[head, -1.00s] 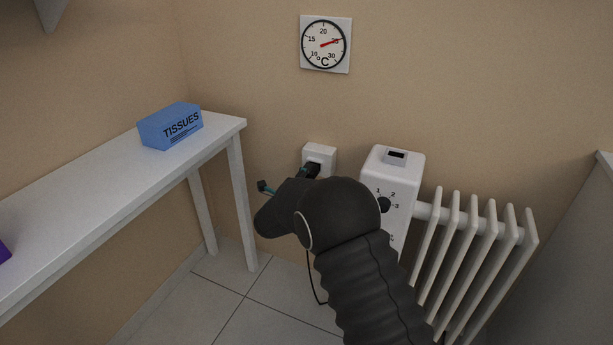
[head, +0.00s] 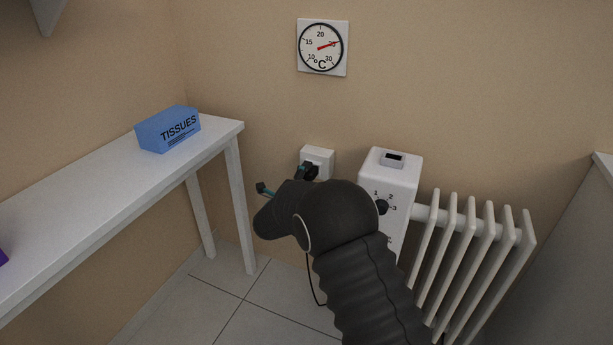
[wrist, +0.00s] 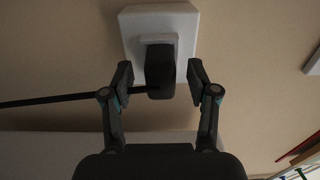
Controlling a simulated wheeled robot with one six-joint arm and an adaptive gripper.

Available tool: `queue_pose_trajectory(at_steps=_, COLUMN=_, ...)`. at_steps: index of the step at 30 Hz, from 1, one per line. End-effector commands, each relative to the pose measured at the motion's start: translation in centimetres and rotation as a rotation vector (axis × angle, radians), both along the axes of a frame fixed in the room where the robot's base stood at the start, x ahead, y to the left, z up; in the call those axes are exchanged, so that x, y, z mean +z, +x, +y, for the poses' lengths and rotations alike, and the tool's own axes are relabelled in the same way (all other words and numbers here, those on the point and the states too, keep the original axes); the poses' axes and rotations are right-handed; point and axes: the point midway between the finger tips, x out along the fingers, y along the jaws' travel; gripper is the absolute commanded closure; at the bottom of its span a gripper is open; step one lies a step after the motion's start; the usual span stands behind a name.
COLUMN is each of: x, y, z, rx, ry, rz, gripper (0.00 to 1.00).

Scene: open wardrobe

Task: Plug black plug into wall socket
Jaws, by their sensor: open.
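The white wall socket (head: 329,154) is on the back wall, left of the radiator. It also fills the upper middle of the wrist view (wrist: 130,30). The black plug (wrist: 160,68) stands against the socket's front, with its black cord (wrist: 60,99) running left. I cannot tell how deep it sits. My gripper (wrist: 160,80) is open, one finger on each side of the plug, with a visible gap on both sides. In the head view my gripper (head: 283,180) is in front of the socket, and my wrist hides part of it.
A white heater unit (head: 400,165) with a dial and a ribbed radiator (head: 470,240) stands close on the right. A white shelf table (head: 100,190) with a blue tissue box (head: 168,129) is on the left. A thermometer (head: 322,47) hangs above.

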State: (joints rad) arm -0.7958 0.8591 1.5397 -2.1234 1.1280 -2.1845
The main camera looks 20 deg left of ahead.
Motion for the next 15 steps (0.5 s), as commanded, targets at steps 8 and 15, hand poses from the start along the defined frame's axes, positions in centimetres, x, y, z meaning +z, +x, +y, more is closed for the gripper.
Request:
queue_pose_trajectory(at_steps=8, x=0.0, y=-4.7, z=0.5, rx=0.004, ry=-0.001, rz=0.001, gripper=0.41)
queue_pose_trajectory(at_steps=15, x=0.0, y=-9.1, z=0.8, rx=0.002, ry=0.000, rz=0.000, gripper=0.41)
